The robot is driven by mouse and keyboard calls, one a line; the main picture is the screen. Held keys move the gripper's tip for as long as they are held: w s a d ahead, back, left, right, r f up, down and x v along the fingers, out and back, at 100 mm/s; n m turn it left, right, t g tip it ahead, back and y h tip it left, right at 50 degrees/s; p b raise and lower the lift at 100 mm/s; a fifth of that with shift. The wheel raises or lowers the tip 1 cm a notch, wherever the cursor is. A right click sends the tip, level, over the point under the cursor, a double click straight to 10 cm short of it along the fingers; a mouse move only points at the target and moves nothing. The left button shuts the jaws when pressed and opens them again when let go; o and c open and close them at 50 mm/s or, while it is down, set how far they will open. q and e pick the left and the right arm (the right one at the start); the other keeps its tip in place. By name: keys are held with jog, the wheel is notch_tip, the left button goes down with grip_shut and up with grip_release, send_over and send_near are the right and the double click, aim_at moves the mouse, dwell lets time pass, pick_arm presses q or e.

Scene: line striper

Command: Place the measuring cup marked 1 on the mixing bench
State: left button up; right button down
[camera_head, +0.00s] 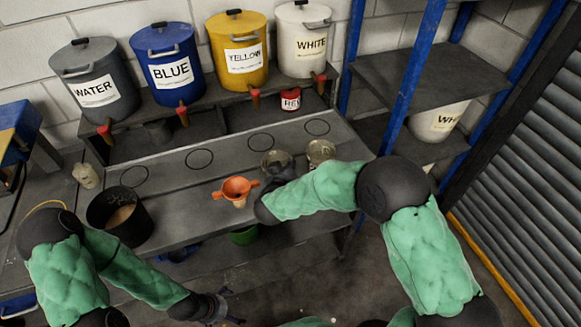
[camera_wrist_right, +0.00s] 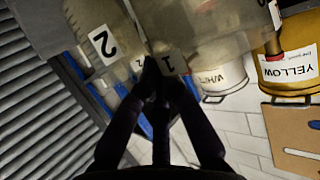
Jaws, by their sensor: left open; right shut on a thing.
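The measuring cup marked 1 (camera_wrist_right: 205,28) is a cloudy see-through cup, close up in the right wrist view. My right gripper (camera_wrist_right: 163,68) is shut on it by its labelled part. In the head view this cup (camera_head: 277,157) is over the back right of the grey mixing bench (camera_head: 190,213), partly hidden by my right gripper (camera_head: 276,172). I cannot tell if it touches the bench. The cup marked 2 (camera_wrist_right: 100,45) is beside it, and shows to its right in the head view (camera_head: 320,151). My left gripper (camera_head: 222,307) is open and empty, low in front of the bench.
Water (camera_head: 97,92), blue (camera_head: 170,75), yellow (camera_head: 244,62) and white (camera_head: 302,45) tapped drums stand on the rear shelf. Marked circles (camera_head: 199,158) on the bench are bare.

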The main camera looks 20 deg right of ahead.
jog(key=c, duration=1.4)
grip_release()
jog(key=shift+c, duration=0.2)
jog(key=p+v, duration=0.3)
jog(key=v, duration=0.9)
notch_tip(320, 180, down, 19)
jog(key=s+a+n+g+y, duration=0.2)
jog(key=n+g+y, duration=0.15)
jog(key=y, duration=0.35)
jog(key=s+a+f+g+y, duration=0.1)
jog(key=s+f+g+y, duration=0.1)
jog(key=s+f, duration=0.3)
jog(key=s+a+f+g+y, duration=0.1)
jog(key=s+f+g, duration=0.4)
jog(key=s, duration=0.6)
jog(key=shift+s+a+f+y, duration=0.2)
jog(key=shift+a+f+y, duration=0.15)
jog(key=shift+y, duration=0.25)
